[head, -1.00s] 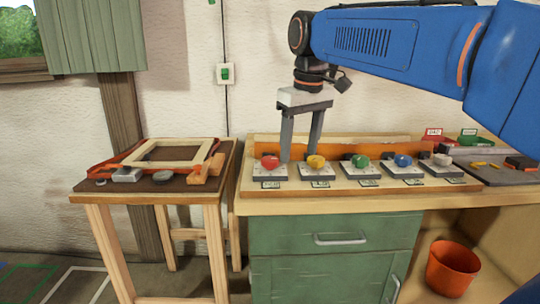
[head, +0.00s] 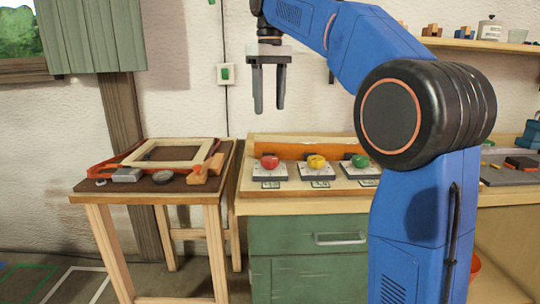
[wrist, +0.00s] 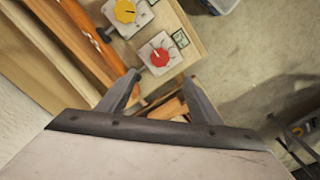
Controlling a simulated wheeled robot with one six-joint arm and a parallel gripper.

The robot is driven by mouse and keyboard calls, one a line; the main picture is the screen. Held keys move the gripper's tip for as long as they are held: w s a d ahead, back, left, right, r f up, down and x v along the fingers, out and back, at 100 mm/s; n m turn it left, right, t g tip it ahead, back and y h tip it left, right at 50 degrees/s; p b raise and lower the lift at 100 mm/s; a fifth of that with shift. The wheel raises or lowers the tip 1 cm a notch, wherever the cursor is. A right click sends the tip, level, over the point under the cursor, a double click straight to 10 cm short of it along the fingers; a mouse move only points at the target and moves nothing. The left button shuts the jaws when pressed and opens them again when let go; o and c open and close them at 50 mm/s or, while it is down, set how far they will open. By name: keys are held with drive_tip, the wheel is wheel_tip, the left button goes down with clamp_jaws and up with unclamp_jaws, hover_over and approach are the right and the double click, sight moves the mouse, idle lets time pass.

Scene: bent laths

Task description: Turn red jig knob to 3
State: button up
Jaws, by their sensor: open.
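The red jig knob (head: 269,161) sits on a pale square base at the left end of the jig board on the bench. In the wrist view the red knob (wrist: 159,57) shows just beyond my fingertips, with a white pointer mark on it and a small label card (wrist: 180,39) beside its base. The number it points at is too small to read. My gripper (head: 269,112) is open and empty, fingers pointing down, raised well above the red knob and apart from it. Its two fingers also show in the wrist view (wrist: 164,82).
A yellow knob (head: 316,162) and a green knob (head: 360,161) sit to the right of the red one. My arm hides the board's right part. An orange strip (head: 320,151) runs behind the knobs. A side table (head: 90,187) with a wooden frame (head: 172,148) stands left.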

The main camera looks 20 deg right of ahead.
sight(270, 158)
wheel_tip(270, 158, down, 16)
drive_tip(key=shift+f, duration=0.1)
idle(0.5)
drive_tip(key=c, duration=1.1)
